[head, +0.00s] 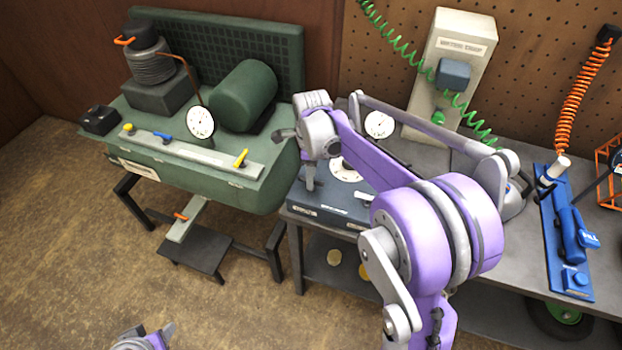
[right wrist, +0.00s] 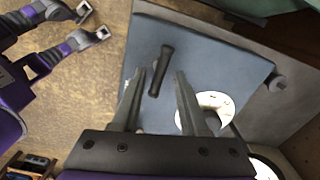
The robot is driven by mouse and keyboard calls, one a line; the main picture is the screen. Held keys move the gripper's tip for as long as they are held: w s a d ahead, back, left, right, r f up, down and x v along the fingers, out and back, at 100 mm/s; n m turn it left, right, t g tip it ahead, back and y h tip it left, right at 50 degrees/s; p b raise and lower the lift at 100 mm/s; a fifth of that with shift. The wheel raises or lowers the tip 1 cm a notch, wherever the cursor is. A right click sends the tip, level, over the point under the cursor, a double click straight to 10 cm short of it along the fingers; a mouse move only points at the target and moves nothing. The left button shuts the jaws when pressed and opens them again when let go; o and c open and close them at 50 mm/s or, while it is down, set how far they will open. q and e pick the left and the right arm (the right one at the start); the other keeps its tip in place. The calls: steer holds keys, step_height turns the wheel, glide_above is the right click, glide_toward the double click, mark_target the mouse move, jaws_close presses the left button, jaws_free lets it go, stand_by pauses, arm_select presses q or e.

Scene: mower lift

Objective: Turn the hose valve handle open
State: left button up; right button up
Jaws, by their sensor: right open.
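A black bar handle (right wrist: 161,70) stands on the blue-grey top of a low box (right wrist: 205,55) in the right wrist view. My right gripper (right wrist: 160,75) is open, one finger on each side of the handle, with gaps visible. How deep the fingers reach is unclear. In the head view the right gripper (head: 298,160) is over the left part of the box (head: 325,205); I cannot make out the black handle there. My left gripper (right wrist: 93,24) shows open and empty at the upper left of the right wrist view, and partly in the head view (head: 146,339).
A green machine (head: 185,165) with a gauge (head: 200,122) and small yellow and blue levers stands left of the box. A white dial (right wrist: 206,112) lies beside the handle. A blue board (head: 566,240) with an orange hose (head: 574,90) is at right. The floor in front is clear.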

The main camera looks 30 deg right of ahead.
steer(key=shift+f, duration=1)
